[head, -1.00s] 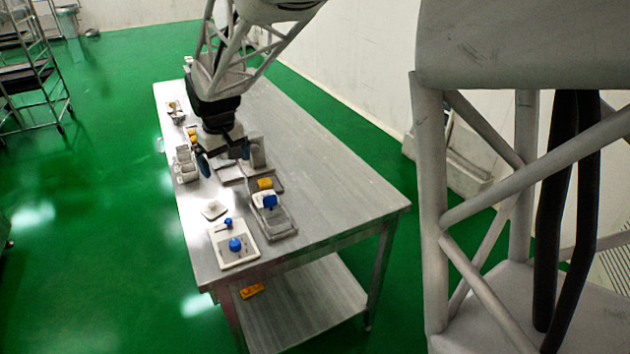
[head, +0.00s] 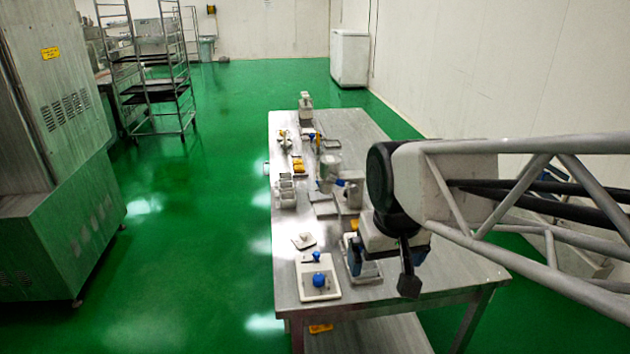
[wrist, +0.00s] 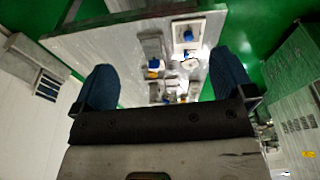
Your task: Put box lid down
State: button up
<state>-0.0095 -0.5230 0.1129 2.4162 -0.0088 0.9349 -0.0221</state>
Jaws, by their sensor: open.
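A small, flat, pale square piece with a small knob (head: 303,241) lies on the metal table, left of my gripper; it looks like a lid, but I cannot tell for sure that it is the box lid. It also shows in the wrist view (wrist: 191,63). My gripper (head: 382,268) hangs above the table's near right part, over a shallow grey tray (head: 372,273) that it partly hides. In the wrist view, the two blue fingers of my gripper (wrist: 165,82) stand wide apart with nothing between them.
A white board (head: 309,291) with blue knobs lies at the table's near left. White containers (head: 286,190), yellow pieces (head: 298,165) and metal vessels (head: 329,167) stand farther back. The table's right side (head: 450,272) is mostly bare. A wheeled rack (head: 160,88) stands far left.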

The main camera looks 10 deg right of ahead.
jog(key=s+f, duration=0.1)
jog(key=s, duration=0.5)
jog(key=shift+s+d+f+m, duration=0.25)
jog(key=shift+s+d+m, duration=0.05)
jog(key=shift+s, duration=0.1)
